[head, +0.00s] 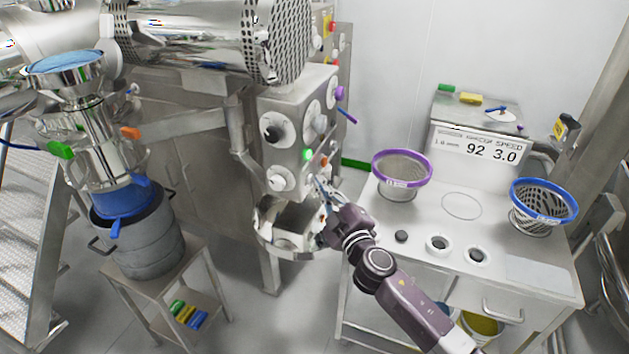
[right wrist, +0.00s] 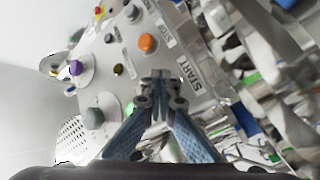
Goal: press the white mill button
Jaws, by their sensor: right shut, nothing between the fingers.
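My right gripper (head: 321,182) is shut and empty, with its fingertips close in front of the steel control panel (head: 290,110) of the machine. In the right wrist view the closed fingertips (right wrist: 161,77) are beside the START label (right wrist: 190,73), below an orange button (right wrist: 147,43) and the STOP label (right wrist: 167,34). I cannot clearly pick out a white button; the fingers hide the panel spot beside START. I cannot tell whether the fingertips touch the panel. The orange button also shows in the head view (head: 324,160), near a lit green one (head: 308,154). My left gripper is out of view.
Large knobs stick out of the panel, including a purple one (right wrist: 76,67) and a grey one (right wrist: 94,116). A steel bench (head: 470,275) on the right holds a purple-rimmed sieve (head: 402,178) and a blue-rimmed sieve (head: 543,203). A steel drum (head: 146,240) stands at left.

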